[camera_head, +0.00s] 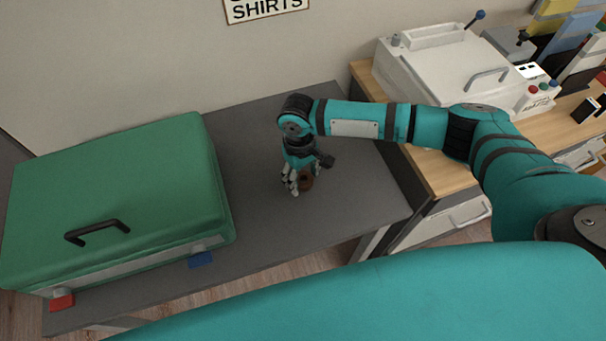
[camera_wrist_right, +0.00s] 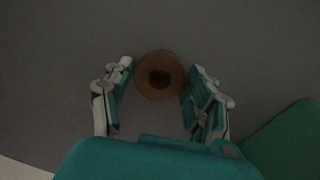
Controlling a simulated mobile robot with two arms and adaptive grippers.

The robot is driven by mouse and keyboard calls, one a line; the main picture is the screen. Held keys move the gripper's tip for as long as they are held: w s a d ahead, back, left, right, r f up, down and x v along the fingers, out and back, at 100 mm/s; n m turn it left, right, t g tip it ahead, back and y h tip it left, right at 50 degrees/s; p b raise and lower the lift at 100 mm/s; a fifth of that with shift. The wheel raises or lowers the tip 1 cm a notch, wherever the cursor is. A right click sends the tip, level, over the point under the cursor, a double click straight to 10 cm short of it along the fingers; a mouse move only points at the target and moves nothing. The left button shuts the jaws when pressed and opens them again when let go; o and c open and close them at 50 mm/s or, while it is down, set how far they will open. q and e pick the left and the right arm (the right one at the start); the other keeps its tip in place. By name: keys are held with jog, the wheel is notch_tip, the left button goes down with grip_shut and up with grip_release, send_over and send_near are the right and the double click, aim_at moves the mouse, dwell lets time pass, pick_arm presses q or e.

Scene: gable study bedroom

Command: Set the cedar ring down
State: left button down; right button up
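The cedar ring (camera_head: 306,182) is a small brown ring with a dark hole. It appears to rest on the dark grey table (camera_head: 270,217), beside the fingers of my right gripper (camera_head: 292,187). In the right wrist view the ring (camera_wrist_right: 148,84) lies between the fingertips of my right gripper (camera_wrist_right: 161,68). The fingers are spread to either side of it, with narrow gaps, and look open. Whether a finger lightly touches the ring is hard to tell. My left gripper is not in view.
A large green case (camera_head: 120,190) with a dark handle takes up the left of the table. A white machine (camera_head: 440,68) stands on a wooden-topped cabinet (camera_head: 445,172) at the right. The table is bare around the ring.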

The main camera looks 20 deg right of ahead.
aim_at(300, 176)
jog(key=shift+o, duration=1)
notch_tip(300, 176, up, 12)
jog(key=w, duration=0.1)
jog(key=shift+a+r, duration=0.15)
jog(key=shift+s, duration=0.1)
